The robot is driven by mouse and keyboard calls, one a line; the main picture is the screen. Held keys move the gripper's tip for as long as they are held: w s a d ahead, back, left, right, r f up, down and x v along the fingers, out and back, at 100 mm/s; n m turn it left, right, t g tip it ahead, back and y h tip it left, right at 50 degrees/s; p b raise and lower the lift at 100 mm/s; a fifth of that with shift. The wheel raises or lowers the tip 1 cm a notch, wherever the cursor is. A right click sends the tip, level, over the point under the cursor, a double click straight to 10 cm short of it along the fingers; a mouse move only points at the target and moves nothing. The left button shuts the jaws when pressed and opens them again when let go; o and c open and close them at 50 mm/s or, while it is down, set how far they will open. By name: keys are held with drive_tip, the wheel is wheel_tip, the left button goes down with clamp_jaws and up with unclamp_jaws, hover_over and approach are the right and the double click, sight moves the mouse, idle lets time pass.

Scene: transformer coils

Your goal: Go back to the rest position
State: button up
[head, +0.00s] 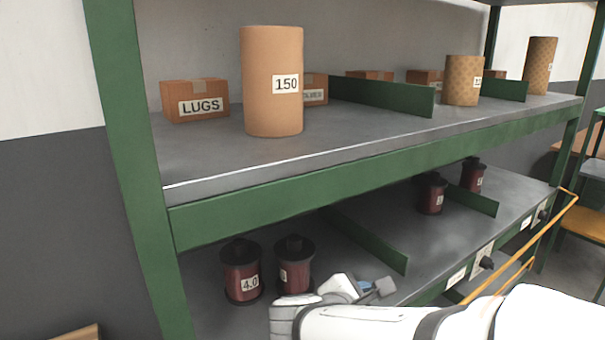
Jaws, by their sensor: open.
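My gripper (376,290) shows at the lower middle of the head view, at the end of my white arm. It is open, and I see nothing held in it. It is in front of the lower shelf (335,272), just right of two dark red spools. One spool (242,272) has a "4.0" label. The other spool (294,266) stands beside it, partly hidden low down by my arm. I cannot tell exactly how far the gripper is from the shelf surface.
The green-edged upper shelf (215,160) holds a tan cylinder marked 150 (272,85), a LUGS box (195,101) and more rolls. Green dividers (365,240) split the lower shelf. More red spools (431,194) stand farther right. Orange rails (530,255) run at the right.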

drive_tip(key=s+d+m+g+y+p, duration=0.4)
drive_tip(key=s+m, duration=0.5)
drive_tip(key=m, duration=0.9)
drive_tip(key=g+y+p, duration=0.1)
drive_tip(key=g+y, duration=0.1)
drive_tip(key=shift+d+g+y, duration=0.15)
drive_tip(key=shift+g+y, duration=0.25)
drive_tip(key=m, duration=0.1)
drive_tip(key=a+m+y, duration=0.1)
drive_tip(key=m, duration=0.1)
drive_tip(key=shift+r+t+y+p, duration=0.3)
drive_tip(key=shift+r, duration=0.1)
drive_tip(key=shift+c, duration=0.2)
